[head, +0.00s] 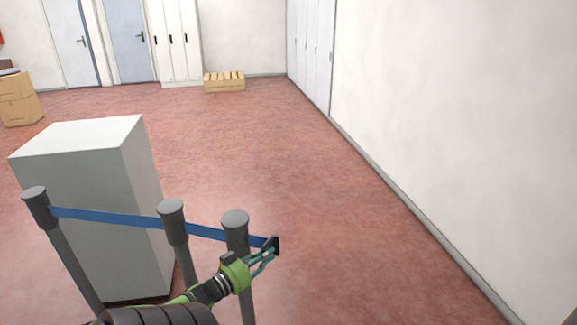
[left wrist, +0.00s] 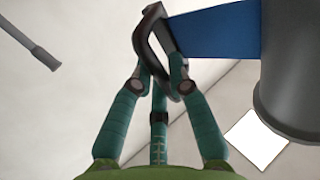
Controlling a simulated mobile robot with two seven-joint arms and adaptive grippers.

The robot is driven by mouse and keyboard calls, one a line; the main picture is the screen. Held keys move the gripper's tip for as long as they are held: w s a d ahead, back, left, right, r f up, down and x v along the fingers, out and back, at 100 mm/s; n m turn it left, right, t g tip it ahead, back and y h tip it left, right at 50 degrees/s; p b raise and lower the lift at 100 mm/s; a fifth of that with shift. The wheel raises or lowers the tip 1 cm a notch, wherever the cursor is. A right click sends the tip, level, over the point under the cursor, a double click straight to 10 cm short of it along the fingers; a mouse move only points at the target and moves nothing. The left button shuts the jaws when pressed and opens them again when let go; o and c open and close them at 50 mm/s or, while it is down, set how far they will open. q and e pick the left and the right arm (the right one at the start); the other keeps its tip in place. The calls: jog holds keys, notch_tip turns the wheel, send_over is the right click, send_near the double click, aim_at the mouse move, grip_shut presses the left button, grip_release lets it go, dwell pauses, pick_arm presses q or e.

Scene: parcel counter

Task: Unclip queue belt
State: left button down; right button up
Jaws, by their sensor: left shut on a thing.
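Three grey posts stand in a row at lower left in the head view: a left post (head: 60,245), a middle post (head: 175,232) and a right post (head: 236,222). A blue belt (head: 110,217) runs between them and a short length passes beyond the right post to a dark end clip (head: 276,244). My left gripper (head: 266,253), green with teal fingers, is shut on this clip. In the left wrist view the fingers (left wrist: 160,75) close around its dark loop (left wrist: 150,35); the blue belt (left wrist: 215,32) leads right to a grey post head (left wrist: 295,75). My right gripper is not in view.
A tall pale cabinet (head: 75,150) stands close behind the belt. A white wall (head: 460,120) bounds the right side. The red floor (head: 330,230) between is clear. Cardboard boxes (head: 18,100) and a low crate (head: 224,84) lie farther back.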

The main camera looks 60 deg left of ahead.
pick_arm(q)
jog(key=shift+s+a+f, duration=0.1)
jog(key=shift+s+a, duration=1)
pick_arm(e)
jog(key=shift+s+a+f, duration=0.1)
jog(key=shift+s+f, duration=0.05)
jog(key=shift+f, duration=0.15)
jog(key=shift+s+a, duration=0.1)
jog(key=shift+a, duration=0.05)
pick_arm(q)
jog(key=c, duration=1.2)
grip_release()
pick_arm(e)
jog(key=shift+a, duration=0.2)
pick_arm(q)
jog(key=shift+o, duration=0.2)
jog(key=s+d, duration=0.2)
jog(key=s, duration=1)
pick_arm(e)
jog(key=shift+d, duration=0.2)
